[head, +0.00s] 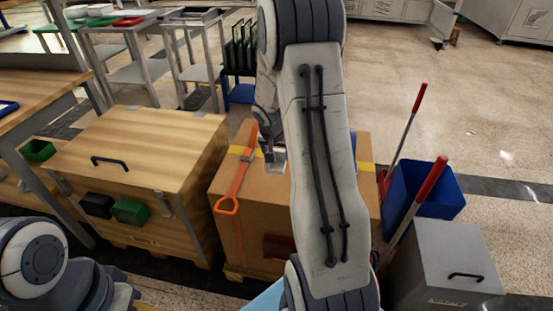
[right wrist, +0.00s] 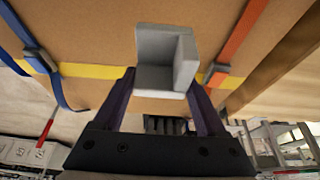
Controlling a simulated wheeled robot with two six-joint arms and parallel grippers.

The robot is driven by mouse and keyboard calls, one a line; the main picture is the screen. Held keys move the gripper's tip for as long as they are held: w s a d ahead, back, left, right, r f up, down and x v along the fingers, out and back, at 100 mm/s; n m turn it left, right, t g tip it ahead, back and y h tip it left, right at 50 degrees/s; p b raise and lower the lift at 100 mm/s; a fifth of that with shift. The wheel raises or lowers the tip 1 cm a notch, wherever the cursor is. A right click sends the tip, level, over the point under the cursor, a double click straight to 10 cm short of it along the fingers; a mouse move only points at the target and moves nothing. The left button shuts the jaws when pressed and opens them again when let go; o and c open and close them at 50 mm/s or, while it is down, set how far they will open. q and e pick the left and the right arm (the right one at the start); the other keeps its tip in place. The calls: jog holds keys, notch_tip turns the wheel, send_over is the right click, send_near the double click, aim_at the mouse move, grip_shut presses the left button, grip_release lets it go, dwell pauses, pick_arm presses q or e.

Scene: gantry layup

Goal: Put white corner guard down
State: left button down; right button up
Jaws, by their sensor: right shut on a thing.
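My right gripper (right wrist: 162,80) is shut on the white corner guard (right wrist: 160,45), an L-shaped light piece held between the dark purple fingers in the right wrist view. Behind the guard is the large cardboard box (right wrist: 100,25) with a yellow band (right wrist: 98,71); I cannot tell whether guard and box touch. In the head view the box (head: 262,225) stands at the centre, and my right arm hides much of it, so guard and fingertips are hard to make out there. My left gripper is out of view.
An orange strap (head: 238,175) crosses the box; the right wrist view also shows a blue strap (right wrist: 30,50). A wooden crate (head: 145,150) stands at left. A blue bin (head: 440,195), red-handled tools (head: 430,180) and a grey box (head: 445,265) are at right.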

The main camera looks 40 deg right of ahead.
aim_at(276, 151)
jog(key=shift+w+d+f, duration=0.45)
jog(key=shift+w+f, duration=0.05)
jog(key=shift+w, duration=0.15)
jog(key=shift+w+d+f, duration=0.45)
jog(key=shift+w, duration=0.15)
jog(key=shift+f+b, duration=0.7)
jog(key=shift+f, duration=1.25)
jog(key=shift+f, duration=0.15)
jog(key=shift+f+b, duration=0.1)
jog(key=shift+b, duration=0.2)
jog(key=o, duration=1.2)
jog(key=shift+o, duration=0.2)
